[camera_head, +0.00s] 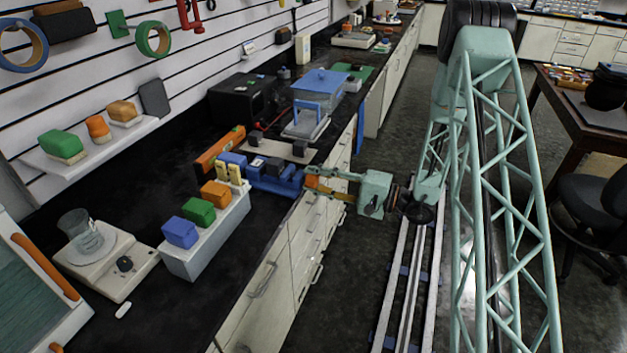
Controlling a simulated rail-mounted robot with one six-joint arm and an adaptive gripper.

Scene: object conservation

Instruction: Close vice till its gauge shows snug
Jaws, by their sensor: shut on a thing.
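The blue vice (270,180) sits near the front edge of the black bench, in the middle of the head view. My gripper (311,182) reaches in from the right, at the vice's right end. It is shut on what appears to be the vice's handle, which the fingers mostly hide. Two upright yellow pieces (235,174) stand at the left end of the vice. I cannot make out the gauge or its reading, nor how wide the vice jaws stand.
A white block (207,244) with blue, green and orange pieces stands left of the vice. An orange bar (217,151) lies behind it. A scale with a beaker (85,233) is at the left. Drawers (308,225) lie below the bench edge. The floor beside my rail is clear.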

